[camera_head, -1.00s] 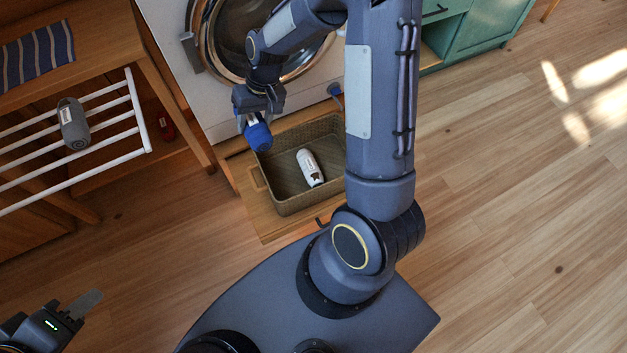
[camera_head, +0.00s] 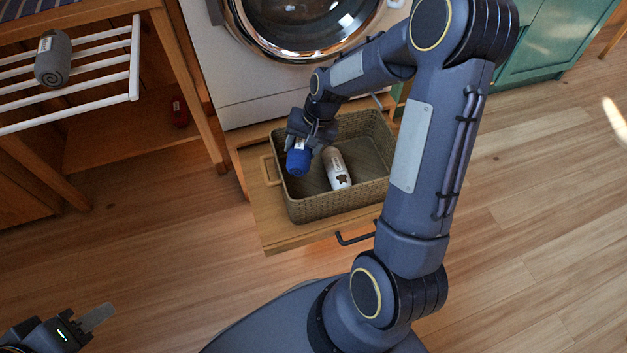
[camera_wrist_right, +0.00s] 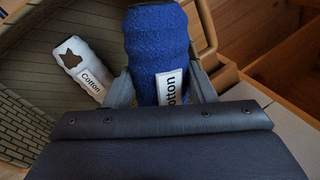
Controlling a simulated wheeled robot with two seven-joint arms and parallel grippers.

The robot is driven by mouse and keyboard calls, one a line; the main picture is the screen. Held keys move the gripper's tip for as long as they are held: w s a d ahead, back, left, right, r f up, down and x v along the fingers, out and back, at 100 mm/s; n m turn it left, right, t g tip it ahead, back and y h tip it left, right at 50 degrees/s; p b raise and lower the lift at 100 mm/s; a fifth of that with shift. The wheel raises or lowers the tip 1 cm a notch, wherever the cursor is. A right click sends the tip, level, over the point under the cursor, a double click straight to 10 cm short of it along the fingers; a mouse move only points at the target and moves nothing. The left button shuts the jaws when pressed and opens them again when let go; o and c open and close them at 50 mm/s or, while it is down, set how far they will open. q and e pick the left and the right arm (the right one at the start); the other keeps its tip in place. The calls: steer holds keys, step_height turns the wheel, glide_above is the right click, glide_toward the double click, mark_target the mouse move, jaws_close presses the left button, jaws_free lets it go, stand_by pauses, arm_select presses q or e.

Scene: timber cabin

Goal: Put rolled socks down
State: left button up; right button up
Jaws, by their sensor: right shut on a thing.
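My right gripper (camera_head: 306,142) is shut on blue rolled socks (camera_head: 298,162) with a white "Cotton" label. It holds them over the left part of a woven basket (camera_head: 337,209). In the right wrist view the blue socks (camera_wrist_right: 157,45) sit between the two fingers (camera_wrist_right: 160,90). White rolled socks (camera_head: 336,168) with a brown patch lie in the basket, to the right of the blue ones. Grey rolled socks (camera_head: 53,58) lie on a white rack (camera_head: 100,93). My left gripper (camera_head: 85,325) is at the lower left, apart from everything; its jaw opening is unclear.
The basket stands on a pulled-out wooden drawer (camera_head: 283,237) below a front-loading washer (camera_head: 235,85). A small red thing (camera_head: 180,112) is on the wooden shelf under the rack. A teal cabinet (camera_head: 555,40) stands at the upper right. The floor at the right is clear.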

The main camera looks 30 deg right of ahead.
step_height(320, 180, down, 14)
steer(key=b, duration=0.4)
steer(key=shift+r+b, duration=0.2)
steer(key=shift+b, duration=0.2)
steer(key=shift+f, duration=0.15)
steer(key=o, duration=1)
